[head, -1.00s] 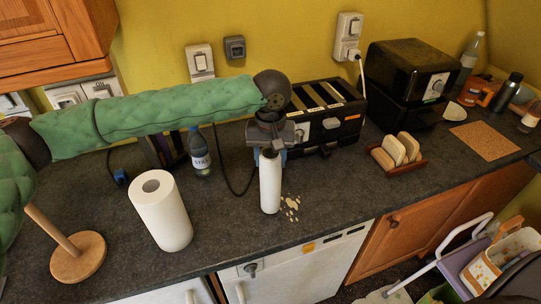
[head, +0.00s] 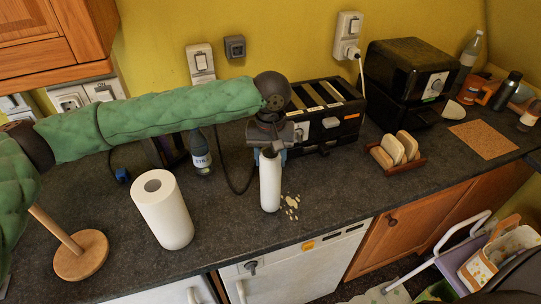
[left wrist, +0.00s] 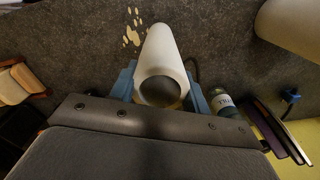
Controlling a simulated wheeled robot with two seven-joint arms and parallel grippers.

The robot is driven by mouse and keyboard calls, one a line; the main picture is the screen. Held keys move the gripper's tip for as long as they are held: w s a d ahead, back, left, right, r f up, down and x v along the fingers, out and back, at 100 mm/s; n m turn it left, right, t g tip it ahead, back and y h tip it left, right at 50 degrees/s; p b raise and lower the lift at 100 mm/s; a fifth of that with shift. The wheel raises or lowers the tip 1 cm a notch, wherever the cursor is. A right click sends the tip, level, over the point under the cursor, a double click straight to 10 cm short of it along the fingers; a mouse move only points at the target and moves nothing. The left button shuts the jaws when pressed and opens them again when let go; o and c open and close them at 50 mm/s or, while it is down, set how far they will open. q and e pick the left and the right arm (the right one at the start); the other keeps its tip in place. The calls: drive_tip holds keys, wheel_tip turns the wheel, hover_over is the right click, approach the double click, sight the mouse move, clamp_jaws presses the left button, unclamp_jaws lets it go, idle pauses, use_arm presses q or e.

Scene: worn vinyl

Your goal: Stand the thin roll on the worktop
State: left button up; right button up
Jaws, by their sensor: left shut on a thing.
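The thin roll (head: 270,185) is a narrow white tube with an open core, upright near the front of the dark worktop (head: 225,225). My left gripper (head: 269,155) is shut on its upper part from above, with a blue finger on either side. In the left wrist view, the roll (left wrist: 160,50) runs away from the camera between the fingers (left wrist: 160,88). Its lower end is at or very close to the worktop; I cannot tell whether it touches. My right gripper is not in view.
A thick white roll (head: 163,210) stands to the left, beside a wooden holder (head: 80,256). Pale spilled flakes (head: 291,207) lie right of the thin roll. A bottle (head: 200,152) and black toaster (head: 325,112) stand behind. A toast rack (head: 396,152) is further right.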

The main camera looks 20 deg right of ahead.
use_arm(q)
drive_tip(key=shift+f, duration=0.65)
idle(1.1)
drive_tip(key=o, duration=1.3)
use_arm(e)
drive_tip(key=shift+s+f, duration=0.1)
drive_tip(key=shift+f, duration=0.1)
use_arm(q)
drive_tip(key=shift+r+p, duration=1.1)
drive_tip(key=shift+r, duration=0.25)
drive_tip(key=shift+r+p, duration=1.1)
drive_tip(key=shift+r, duration=0.25)
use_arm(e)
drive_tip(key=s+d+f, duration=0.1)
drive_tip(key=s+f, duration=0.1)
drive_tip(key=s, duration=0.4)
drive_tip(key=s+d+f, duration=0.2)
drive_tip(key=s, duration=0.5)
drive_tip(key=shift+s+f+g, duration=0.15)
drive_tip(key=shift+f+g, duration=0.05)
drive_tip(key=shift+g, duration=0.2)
